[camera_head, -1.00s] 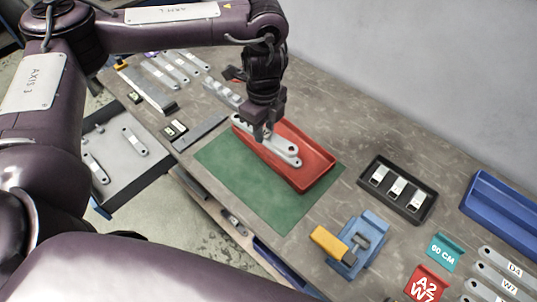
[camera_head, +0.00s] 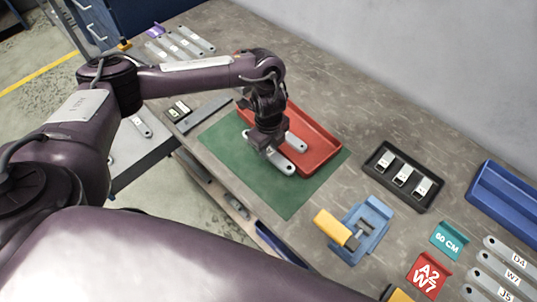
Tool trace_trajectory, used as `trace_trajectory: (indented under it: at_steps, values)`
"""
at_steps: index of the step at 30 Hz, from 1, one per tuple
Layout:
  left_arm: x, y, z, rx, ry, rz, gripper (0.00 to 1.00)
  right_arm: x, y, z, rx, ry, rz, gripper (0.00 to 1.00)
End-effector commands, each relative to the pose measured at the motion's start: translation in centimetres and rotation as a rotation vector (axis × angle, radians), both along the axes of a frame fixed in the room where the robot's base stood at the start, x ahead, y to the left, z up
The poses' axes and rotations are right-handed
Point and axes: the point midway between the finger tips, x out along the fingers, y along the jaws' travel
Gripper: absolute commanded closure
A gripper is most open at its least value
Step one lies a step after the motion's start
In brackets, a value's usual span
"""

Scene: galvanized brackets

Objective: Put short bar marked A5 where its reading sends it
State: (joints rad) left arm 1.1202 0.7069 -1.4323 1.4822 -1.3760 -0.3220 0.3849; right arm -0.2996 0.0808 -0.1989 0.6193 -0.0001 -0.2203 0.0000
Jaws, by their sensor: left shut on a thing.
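My left gripper (camera_head: 268,148) is shut on a short grey metal bar (camera_head: 285,167) with a hole at its end, over the near long edge of the red tray (camera_head: 325,150) and the green mat. The gripper covers the middle of this bar, and no marking can be read on it. Another light grey bar (camera_head: 297,143) shows inside the tray, partly hidden behind the gripper. I cannot tell which bar is A5. My right gripper is not in view.
The green mat (camera_head: 288,200) lies bare in front. A blue and yellow clamp-like fixture (camera_head: 362,228), a black tray (camera_head: 425,197), a red A2 W7 sign (camera_head: 427,276), a teal 60 CM sign (camera_head: 450,240), a blue bin (camera_head: 505,200) and marked bars (camera_head: 505,250) stand right.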

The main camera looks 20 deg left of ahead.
Motion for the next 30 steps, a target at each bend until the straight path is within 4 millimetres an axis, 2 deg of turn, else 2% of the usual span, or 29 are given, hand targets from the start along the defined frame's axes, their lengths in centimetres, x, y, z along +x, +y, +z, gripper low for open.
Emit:
trace_trajectory:
  at_steps: [9, 21, 22, 24, 30]
  values:
    - [0.0, 0.0, -4.0, 0.001, 0.001, 0.000, 1.00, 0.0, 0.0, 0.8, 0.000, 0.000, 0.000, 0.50]
    - [0.0, 0.0, -4.6, 0.000, -0.001, 0.000, 1.00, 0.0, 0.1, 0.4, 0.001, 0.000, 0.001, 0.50]
    - [0.0, 0.0, -4.6, 0.000, 0.000, 0.000, 0.69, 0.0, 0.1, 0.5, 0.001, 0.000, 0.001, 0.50]
    - [0.0, 0.0, -4.5, 0.000, 0.000, 0.000, 0.62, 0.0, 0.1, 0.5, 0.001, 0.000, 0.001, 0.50]
    - [0.0, 0.0, -4.5, 0.000, 0.000, 0.000, 0.62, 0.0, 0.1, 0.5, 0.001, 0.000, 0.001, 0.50]
